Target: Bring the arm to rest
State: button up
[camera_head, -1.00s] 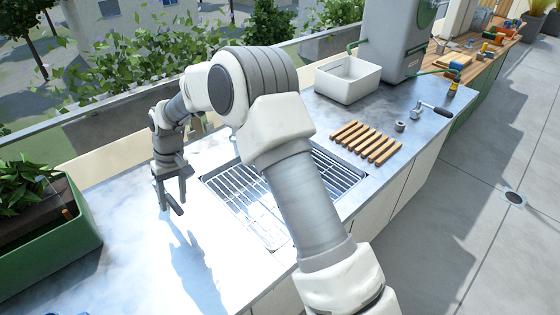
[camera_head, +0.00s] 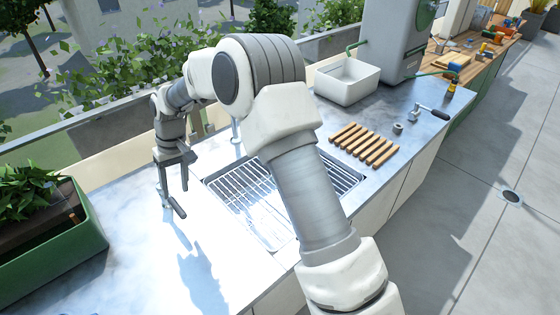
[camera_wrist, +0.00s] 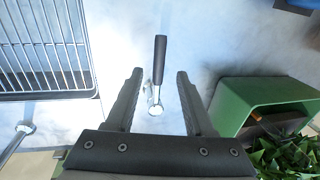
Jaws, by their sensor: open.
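My gripper (camera_head: 175,206) is at the left of the arm in the head view, pointing down over the metal counter (camera_head: 130,245). In the wrist view its two fingers (camera_wrist: 159,75) are apart. A metal lever with a dark grip (camera_wrist: 160,58) shows between and beyond the fingertips. I cannot tell its height above the counter, and no finger is seen touching it. My arm is bent, with its elbow high over the sink rack (camera_head: 240,190) and hiding part of it.
A green planter (camera_head: 85,245) with leafy plants stands left of my gripper. Right of my arm are wooden slats (camera_head: 365,143), a crank (camera_head: 430,111), a white basin (camera_head: 347,82) and a grey machine (camera_head: 395,40).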

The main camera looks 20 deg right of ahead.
jog(key=shift+d+r, duration=0.1)
jog(key=shift+r, duration=0.5)
jog(key=shift+r, duration=0.1)
